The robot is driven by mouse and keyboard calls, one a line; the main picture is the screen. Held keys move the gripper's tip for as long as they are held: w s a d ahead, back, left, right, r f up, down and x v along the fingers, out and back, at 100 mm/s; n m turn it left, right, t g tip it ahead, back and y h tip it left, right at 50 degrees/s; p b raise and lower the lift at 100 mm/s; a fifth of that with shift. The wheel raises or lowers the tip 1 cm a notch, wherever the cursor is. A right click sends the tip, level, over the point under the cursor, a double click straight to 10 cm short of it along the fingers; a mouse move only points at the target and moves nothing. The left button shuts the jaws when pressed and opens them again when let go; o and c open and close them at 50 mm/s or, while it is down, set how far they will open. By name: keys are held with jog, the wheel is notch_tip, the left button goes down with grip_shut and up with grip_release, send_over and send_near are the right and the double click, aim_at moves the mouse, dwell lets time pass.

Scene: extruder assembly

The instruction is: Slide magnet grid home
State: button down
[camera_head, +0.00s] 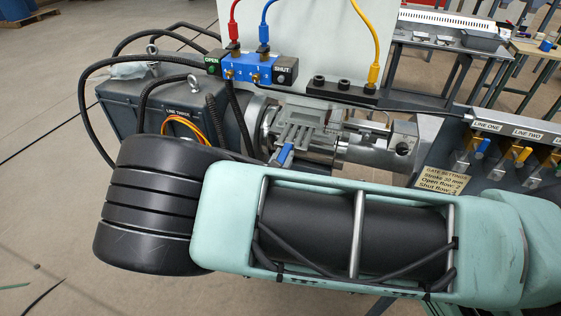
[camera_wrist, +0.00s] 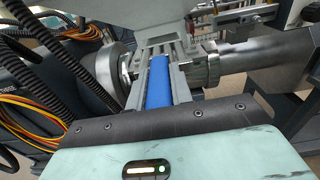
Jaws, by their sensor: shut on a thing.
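The magnet grid has grey parallel bars and a blue handle; it shows in the head view (camera_head: 292,135) and in the wrist view (camera_wrist: 160,46). Its bars lie at the slot of the metal housing (camera_head: 312,110) in the feed line. The blue handle (camera_wrist: 158,80) points toward my wrist. My gripper (camera_wrist: 158,88) is shut on this handle, with a finger on each side. In the head view, my arm hides most of the gripper. How far the bars sit inside the housing I cannot tell.
A blue valve block (camera_head: 250,70) marked OPEN and SHUT has red and blue hoses. A dark grey motor box (camera_head: 175,112) with black cables and orange wires stands left. A labelled panel (camera_head: 520,140) with coloured levers is at right.

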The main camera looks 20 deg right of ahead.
aim_at(297, 131)
jog(key=shift+x, duration=1.9)
jog(key=shift+r, duration=0.1)
jog(key=shift+x, duration=5.4)
jog(key=c, duration=1.2)
grip_release()
jog(key=shift+r, duration=0.15)
jog(key=shift+o, duration=0.2)
jog(key=shift+b, duration=0.3)
